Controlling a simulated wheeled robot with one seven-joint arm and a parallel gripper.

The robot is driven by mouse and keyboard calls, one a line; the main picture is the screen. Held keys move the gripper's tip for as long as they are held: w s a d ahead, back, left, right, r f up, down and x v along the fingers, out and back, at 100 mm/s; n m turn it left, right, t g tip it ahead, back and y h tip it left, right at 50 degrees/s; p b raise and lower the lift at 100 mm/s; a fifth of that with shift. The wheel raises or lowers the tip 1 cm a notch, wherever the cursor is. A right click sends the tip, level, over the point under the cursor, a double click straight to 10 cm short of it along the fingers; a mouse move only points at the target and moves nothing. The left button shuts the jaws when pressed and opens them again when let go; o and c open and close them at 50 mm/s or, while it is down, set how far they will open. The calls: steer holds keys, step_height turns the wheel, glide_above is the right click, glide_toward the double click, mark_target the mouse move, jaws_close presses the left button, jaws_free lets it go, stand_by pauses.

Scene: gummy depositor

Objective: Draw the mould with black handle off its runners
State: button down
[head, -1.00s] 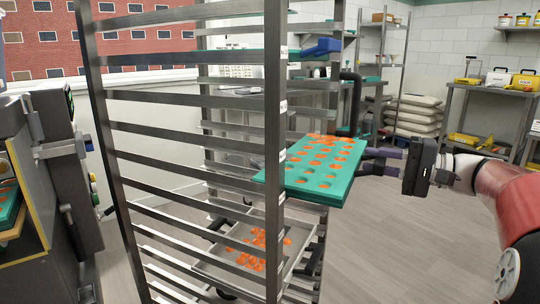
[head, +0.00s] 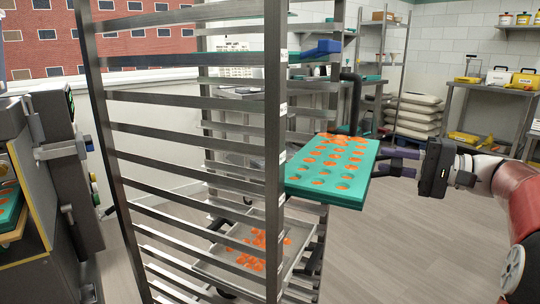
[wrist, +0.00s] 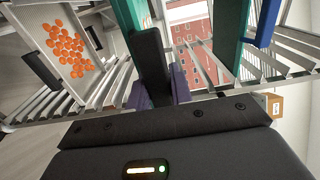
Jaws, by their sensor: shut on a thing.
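The mould (head: 330,182) is a green slab with orange-filled cavities and loose orange pieces heaped on top. It juts out to the right of the rack's front post in the head view, roughly level. Its left end is at the post; I cannot tell whether it still touches the runners. My gripper (head: 387,160) is at the mould's right end, its purple fingers shut on the dark handle (wrist: 150,62), which shows between them in the wrist view. The mould's green edge (wrist: 127,15) lies beyond the handle there.
The rack (head: 274,120) has many metal runners. A blue handle (head: 322,47) sticks out higher up. A metal tray (head: 215,262) with orange pieces sits low in it. A machine (head: 55,180) stands at left. Shelves (head: 490,88) stand at the back right. The floor right of the rack is open.

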steer(key=p+v, duration=0.1)
steer(key=v, duration=0.7)
steer(key=shift+s+d, duration=0.1)
steer(key=shift+d, duration=0.1)
stand_by(0.5)
